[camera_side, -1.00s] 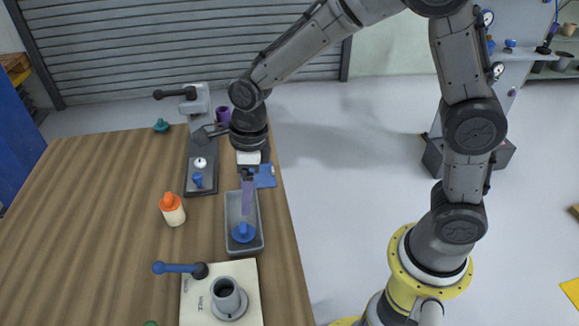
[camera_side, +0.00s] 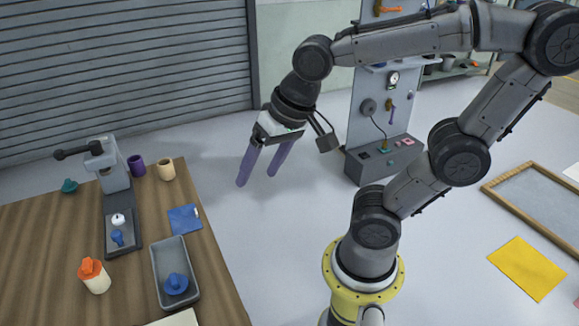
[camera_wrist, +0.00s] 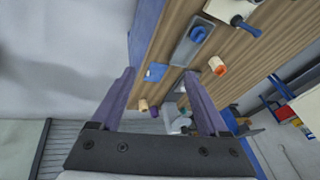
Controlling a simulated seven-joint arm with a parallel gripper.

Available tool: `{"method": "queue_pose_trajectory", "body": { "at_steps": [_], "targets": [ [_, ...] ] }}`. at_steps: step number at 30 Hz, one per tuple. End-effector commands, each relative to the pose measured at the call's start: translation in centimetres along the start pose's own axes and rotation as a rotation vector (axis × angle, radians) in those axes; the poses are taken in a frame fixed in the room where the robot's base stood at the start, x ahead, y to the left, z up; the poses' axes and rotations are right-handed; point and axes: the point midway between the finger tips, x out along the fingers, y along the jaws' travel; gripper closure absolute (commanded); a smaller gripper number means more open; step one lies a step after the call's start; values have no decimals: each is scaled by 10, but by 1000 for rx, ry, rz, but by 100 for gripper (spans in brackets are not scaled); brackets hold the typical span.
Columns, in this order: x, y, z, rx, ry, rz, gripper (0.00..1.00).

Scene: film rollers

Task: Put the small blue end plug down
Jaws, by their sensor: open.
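A blue plug (camera_side: 176,284) with a knob sits in the grey tray (camera_side: 157,262) near the table's right edge; it also shows in the wrist view (camera_wrist: 198,34). A smaller blue piece (camera_side: 117,238) stands on the dark base of the press (camera_side: 116,183), near a white knob. I cannot tell for sure which is the small end plug. My gripper (camera_side: 257,178) is open and empty, its two purple fingers apart. It hangs over the floor right of the table, clear of the tray. The wrist view shows nothing between the fingers (camera_wrist: 158,85).
A blue cloth or sheet (camera_side: 185,219) lies behind the tray. A purple cup (camera_side: 136,165) and a beige cup (camera_side: 166,169) stand at the back. A grey panel stand (camera_side: 385,110) is right of my gripper.

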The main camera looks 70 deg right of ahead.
Motion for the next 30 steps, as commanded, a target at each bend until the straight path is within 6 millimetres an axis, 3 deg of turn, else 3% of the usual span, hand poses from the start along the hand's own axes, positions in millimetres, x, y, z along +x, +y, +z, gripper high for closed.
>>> {"method": "queue_pose_trajectory", "body": {
  "at_steps": [6, 10, 30],
  "targets": [
    [-17, 28, 22, -378, 73, 10, 22],
    [-19, 35, 29, -489, 91, 19, 22],
    [-20, 37, 30, -521, 93, 21, 22]
  ]
}}
